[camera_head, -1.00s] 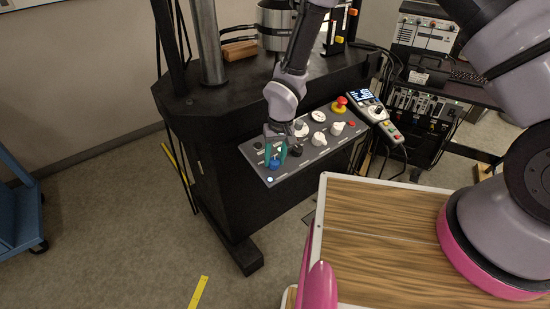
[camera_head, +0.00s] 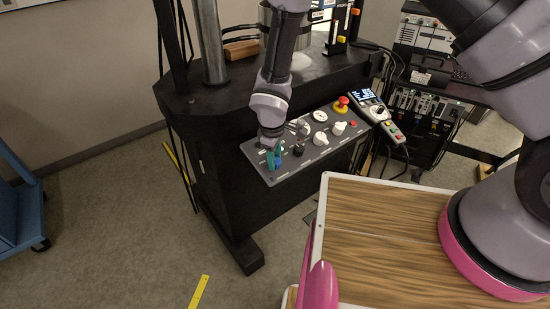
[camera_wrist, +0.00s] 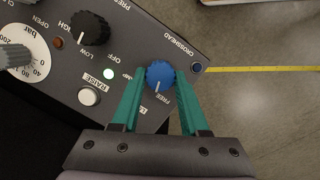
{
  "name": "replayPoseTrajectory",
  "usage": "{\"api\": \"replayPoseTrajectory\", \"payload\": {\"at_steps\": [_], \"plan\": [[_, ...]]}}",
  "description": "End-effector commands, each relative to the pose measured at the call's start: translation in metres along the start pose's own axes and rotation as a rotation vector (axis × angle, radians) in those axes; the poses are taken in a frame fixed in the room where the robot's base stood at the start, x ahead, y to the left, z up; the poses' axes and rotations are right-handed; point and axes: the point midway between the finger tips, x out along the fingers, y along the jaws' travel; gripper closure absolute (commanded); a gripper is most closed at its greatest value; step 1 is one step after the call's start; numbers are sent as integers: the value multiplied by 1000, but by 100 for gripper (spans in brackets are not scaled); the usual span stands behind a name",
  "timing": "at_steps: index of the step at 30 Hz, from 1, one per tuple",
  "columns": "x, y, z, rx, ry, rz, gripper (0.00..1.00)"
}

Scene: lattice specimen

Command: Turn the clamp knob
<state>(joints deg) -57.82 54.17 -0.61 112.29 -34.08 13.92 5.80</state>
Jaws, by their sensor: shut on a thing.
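A blue knob (camera_wrist: 160,75) with a white pointer line sits on the grey control panel (camera_wrist: 135,65). In the wrist view its pointer points down, slightly left, near the word FREE. "CROSSHEAD" is printed above it, and another label beside it is partly hidden by a finger. My gripper (camera_wrist: 161,78) has its two teal fingers on opposite sides of the blue knob, shut on it. In the head view my gripper (camera_head: 273,160) is at the panel's left end, and the blue knob (camera_head: 277,163) shows only partly behind the fingers.
A red emergency button (camera_head: 342,101) is farther right on the panel.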

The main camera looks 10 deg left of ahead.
Motion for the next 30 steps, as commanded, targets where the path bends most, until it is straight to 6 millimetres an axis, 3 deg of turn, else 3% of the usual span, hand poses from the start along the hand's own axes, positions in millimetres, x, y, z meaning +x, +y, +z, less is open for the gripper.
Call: {"api": "replayPoseTrajectory", "payload": {"at_steps": [15, 30], "plan": [[0, -3, 1, -377, -2, 85, 100], [0, -3, 2, -475, -2, 106, 100]]}}
